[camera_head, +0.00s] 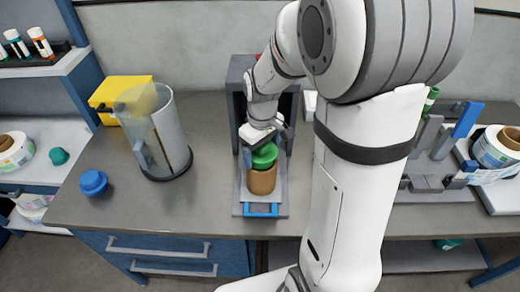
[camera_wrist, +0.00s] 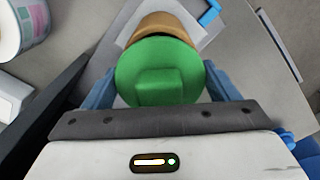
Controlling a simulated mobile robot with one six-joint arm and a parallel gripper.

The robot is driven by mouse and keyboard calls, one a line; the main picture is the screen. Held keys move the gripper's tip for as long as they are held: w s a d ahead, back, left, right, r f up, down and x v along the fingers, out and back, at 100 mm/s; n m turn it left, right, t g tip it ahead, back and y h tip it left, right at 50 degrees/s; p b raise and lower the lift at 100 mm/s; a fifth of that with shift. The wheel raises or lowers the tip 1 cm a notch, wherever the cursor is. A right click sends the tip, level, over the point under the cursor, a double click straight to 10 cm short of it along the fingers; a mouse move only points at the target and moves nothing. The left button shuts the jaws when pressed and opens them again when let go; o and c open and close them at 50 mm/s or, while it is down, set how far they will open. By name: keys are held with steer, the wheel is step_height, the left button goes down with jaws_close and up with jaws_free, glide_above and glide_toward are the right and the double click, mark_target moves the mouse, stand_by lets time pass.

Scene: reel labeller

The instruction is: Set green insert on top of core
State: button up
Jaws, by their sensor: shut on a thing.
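The green insert (camera_head: 264,154) is a round disc with a raised square grip. My gripper (camera_wrist: 152,84) is shut on it, with a blue finger on each side in the wrist view. The brown cardboard core (camera_head: 262,181) stands upright on the labeller's grey base, directly below the insert. In the wrist view the core (camera_wrist: 166,24) shows beyond the insert's far edge, and the insert hides most of it. I cannot tell whether the insert touches the core's rim or is just above it.
The labeller's dark frame (camera_head: 236,84) stands close around my wrist, with a blue handle (camera_head: 261,210) in front. To the left are a clear cylinder bin (camera_head: 166,135), a yellow box (camera_head: 121,91) and a blue insert (camera_head: 93,182). Label reels (camera_head: 497,147) lie at the right.

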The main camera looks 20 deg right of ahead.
steer(key=shift+f+b, duration=0.4)
steer(key=shift+f, duration=0.2)
steer(key=o, duration=0.7)
steer(key=shift+r, duration=0.1)
steer(key=shift+s+r+p, duration=0.1)
steer(key=shift+r+p, duration=3.95)
steer(key=shift+r, duration=1.45)
steer(key=s+r+m+t+b, duration=0.1)
steer(key=s+m+b, duration=0.1)
steer(key=s, duration=0.2)
steer(key=s+m+t+b, duration=0.1)
steer(key=s+b, duration=0.1)
steer(key=s, duration=0.3)
steer(key=s+r+m+t+b, duration=0.1)
steer(key=s+m, duration=0.1)
steer(key=s, duration=0.3)
steer(key=shift+s+a+r+m+b, duration=0.15)
steer(key=shift+a+r+m+b, duration=0.15)
steer(key=shift+r+b, duration=0.1)
